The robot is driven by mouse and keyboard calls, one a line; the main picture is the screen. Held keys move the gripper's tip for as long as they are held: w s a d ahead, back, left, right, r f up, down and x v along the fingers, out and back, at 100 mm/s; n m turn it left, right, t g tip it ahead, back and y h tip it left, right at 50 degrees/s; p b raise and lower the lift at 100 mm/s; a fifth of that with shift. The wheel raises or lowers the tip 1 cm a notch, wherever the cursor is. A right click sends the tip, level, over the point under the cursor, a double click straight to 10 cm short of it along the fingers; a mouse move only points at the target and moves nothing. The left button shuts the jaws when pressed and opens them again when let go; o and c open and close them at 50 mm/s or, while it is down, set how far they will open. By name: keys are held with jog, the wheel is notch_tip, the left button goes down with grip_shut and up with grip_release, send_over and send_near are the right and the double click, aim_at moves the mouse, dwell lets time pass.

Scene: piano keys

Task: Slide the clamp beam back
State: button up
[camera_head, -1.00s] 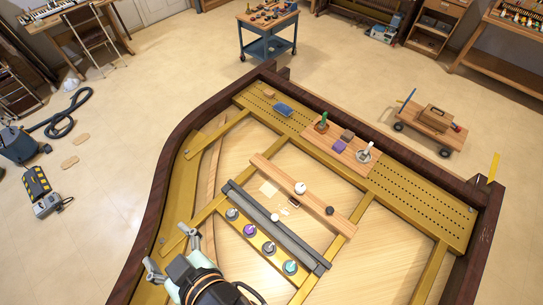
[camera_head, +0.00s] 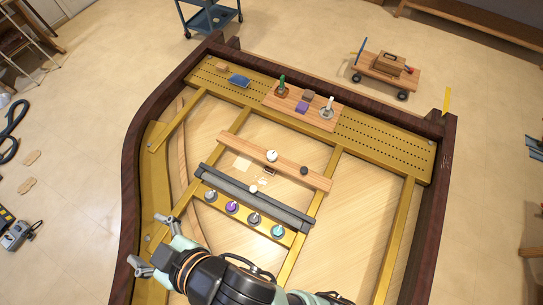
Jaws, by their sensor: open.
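A dark grey beam (camera_head: 275,203) with a white knob (camera_head: 253,188) lies across the gold ribs of the piano frame. A light wooden beam (camera_head: 240,142) lies parallel behind it, with a white ball-shaped knob (camera_head: 271,156) and a small black knob (camera_head: 304,170) on it. I cannot tell for certain which of the two is the clamp beam. My gripper (camera_head: 150,243) is open and empty at the lower left, over the left side of the frame. It is apart from both beams.
A gold bar with several coloured round knobs (camera_head: 232,207) lies in front of the grey beam. A wooden board (camera_head: 340,115) with small tools stands on the drilled gold plate at the back. The dark curved rim (camera_head: 129,170) bounds the left side. The right soundboard (camera_head: 360,210) is clear.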

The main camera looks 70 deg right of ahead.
jog(key=shift+c, duration=0.3)
jog(key=shift+c, duration=1.1)
jog(key=w+d+f+m+g+h+b, duration=0.25)
jog(key=d+f+g+b, duration=0.2)
jog(key=d+f, duration=1.1)
jog(key=m+g+y+b, duration=0.3)
jog(key=m+g+b, duration=0.2)
jog(key=m+g, duration=0.25)
send_over(305, 170)
jog(key=shift+g+h, duration=0.25)
jog(key=shift+g, duration=0.15)
notch_tip(305, 170, down, 18)
jog(key=shift+f, duration=0.25)
notch_tip(305, 170, down, 8)
jog(key=shift+w+r, duration=0.1)
